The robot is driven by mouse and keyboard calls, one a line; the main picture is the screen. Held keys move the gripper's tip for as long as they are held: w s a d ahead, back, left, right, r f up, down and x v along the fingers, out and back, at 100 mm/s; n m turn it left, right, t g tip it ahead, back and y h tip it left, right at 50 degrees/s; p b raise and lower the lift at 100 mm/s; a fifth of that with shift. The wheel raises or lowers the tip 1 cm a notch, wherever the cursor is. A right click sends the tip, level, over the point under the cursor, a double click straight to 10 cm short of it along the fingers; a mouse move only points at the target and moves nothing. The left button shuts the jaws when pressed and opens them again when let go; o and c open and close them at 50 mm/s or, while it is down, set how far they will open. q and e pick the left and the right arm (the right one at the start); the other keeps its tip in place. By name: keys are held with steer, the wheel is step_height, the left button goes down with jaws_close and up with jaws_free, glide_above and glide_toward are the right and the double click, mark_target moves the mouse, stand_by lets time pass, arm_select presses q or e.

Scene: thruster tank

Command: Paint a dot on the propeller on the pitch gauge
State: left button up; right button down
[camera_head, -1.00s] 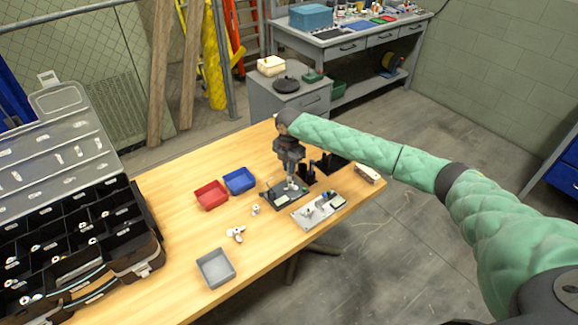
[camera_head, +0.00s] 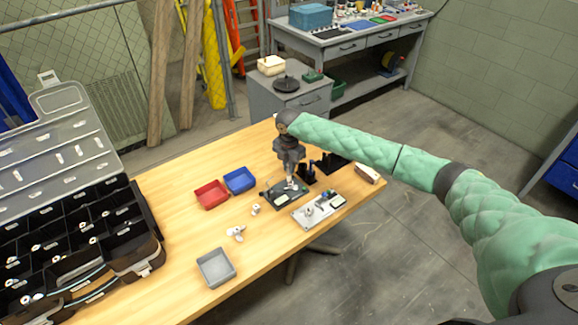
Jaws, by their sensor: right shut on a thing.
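My right gripper (camera_head: 290,173) points down over a dark plate (camera_head: 279,204) with a small light display, on the wooden table. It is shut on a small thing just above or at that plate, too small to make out. A whitish part shows under the fingers and may be a propeller. Beside it on the right lies a light grey plate (camera_head: 303,217) with small fittings and a display. I cannot tell which plate is the pitch gauge. A white propeller (camera_head: 236,233) lies on the open table, with a small white piece (camera_head: 255,209) nearby. My left gripper is out of view.
A red bin (camera_head: 211,195), a blue bin (camera_head: 239,180) and a grey tray (camera_head: 216,268) stand on the table. A black holder (camera_head: 308,175) is close behind the gripper. A large open black case (camera_head: 100,225) fills the left side. The table's front middle is clear.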

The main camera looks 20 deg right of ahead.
steer(key=shift+r+p, duration=2)
steer(key=shift+r, duration=0.45)
